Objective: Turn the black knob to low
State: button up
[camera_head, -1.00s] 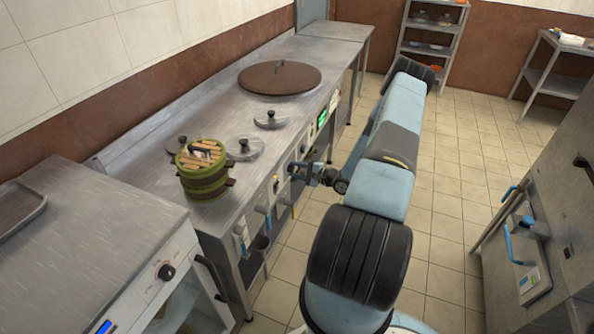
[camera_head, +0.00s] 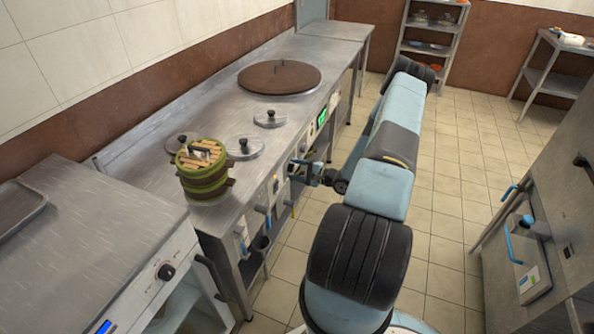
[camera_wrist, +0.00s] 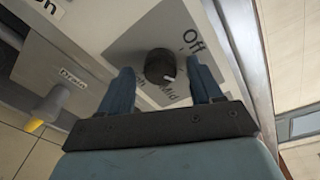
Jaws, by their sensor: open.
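The black knob (camera_wrist: 160,62) sits on a light label plate on the counter's front panel in the wrist view. A white mark on its rim faces the "Mid" label (camera_wrist: 170,96). The "Off" label (camera_wrist: 194,40) is to the upper right, and another label is partly hidden by the left finger. No "Low" label can be read; the right finger covers part of the plate. My gripper (camera_wrist: 161,78) is open, with its blue fingers on either side of the knob; contact cannot be told. In the head view my gripper (camera_head: 303,168) is at the counter front and hides the knob.
A drain valve (camera_wrist: 47,105) with a yellow tip is at left in the wrist view. The steel counter (camera_head: 290,190) holds a bamboo steamer (camera_head: 203,185) and a large brown lid (camera_head: 280,78). Tiled floor (camera_head: 450,190) is open to the right.

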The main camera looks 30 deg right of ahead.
jog(key=v, duration=1.3)
jog(key=shift+s+d, duration=0.25)
jog(key=shift+s, duration=0.1)
jog(key=shift+r, duration=0.1)
jog(key=a+r+n+g, duration=0.4)
jog(key=a+r, duration=0.2)
jog(key=r, duration=0.5)
jog(key=a+r+n+g, duration=0.35)
jog(key=a+r, duration=0.35)
jog(key=r, duration=0.3)
jog(key=a+r+n+g, duration=0.4)
jog(key=a+r+g, duration=0.15)
jog(key=r, duration=0.55)
jog(key=s+a+r+n+t+h, duration=0.2)
jog(key=s+a+r+h, duration=0.3)
jog(key=s+r, duration=0.5)
jog(key=s+a+r+n+t+h, duration=0.2)
jog(key=s+a+r+h, duration=0.2)
jog(key=s+r, duration=0.7)
jog(key=shift+s+a+n+t+h, duration=0.35)
jog(key=shift+s+a, duration=0.3)
jog(key=shift+s, duration=0.4)
